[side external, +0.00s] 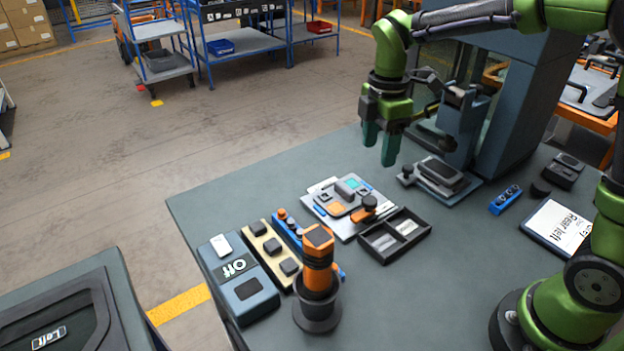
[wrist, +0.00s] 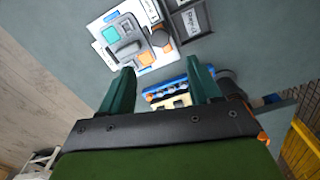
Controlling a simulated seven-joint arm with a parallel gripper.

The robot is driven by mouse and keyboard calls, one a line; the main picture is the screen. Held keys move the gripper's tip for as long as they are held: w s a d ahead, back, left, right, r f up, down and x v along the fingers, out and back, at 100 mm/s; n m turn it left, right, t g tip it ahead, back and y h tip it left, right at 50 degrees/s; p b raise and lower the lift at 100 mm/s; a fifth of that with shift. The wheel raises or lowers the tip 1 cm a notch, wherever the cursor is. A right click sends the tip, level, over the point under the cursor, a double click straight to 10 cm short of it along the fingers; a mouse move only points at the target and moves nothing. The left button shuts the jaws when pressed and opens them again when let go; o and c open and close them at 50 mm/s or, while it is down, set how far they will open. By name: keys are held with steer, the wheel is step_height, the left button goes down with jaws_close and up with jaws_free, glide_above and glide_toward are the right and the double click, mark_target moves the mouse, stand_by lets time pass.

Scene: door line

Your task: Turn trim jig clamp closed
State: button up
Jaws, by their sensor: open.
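The trim jig (side external: 323,207) is a pale plate on the grey-green bench, carrying a grey part and orange and teal pieces. A clamp (side external: 370,204) with an orange and black top stands at its right edge. The jig also shows in the wrist view (wrist: 113,57), with the orange clamp piece (wrist: 160,38) at its right. I cannot tell the clamp's turn position. My gripper (side external: 380,145) points down, open and empty, above and behind the jig, apart from it. In the wrist view its fingers (wrist: 160,78) are spread, with the jig beyond them.
A black divided tray (side external: 394,236) lies right of the jig. An orange-topped post (side external: 318,265), a blue knob rail (side external: 288,231) and an "Off" box (side external: 240,282) stand in front. A grey-blue machine column (side external: 530,90) and its dark fixture (side external: 440,178) stand close right of my gripper.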

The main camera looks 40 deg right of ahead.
mark_target(371, 199)
step_height(371, 199, down, 13)
steer(key=shift+r, duration=0.2)
steer(key=c, duration=1.1)
steer(key=shift+o, duration=0.2)
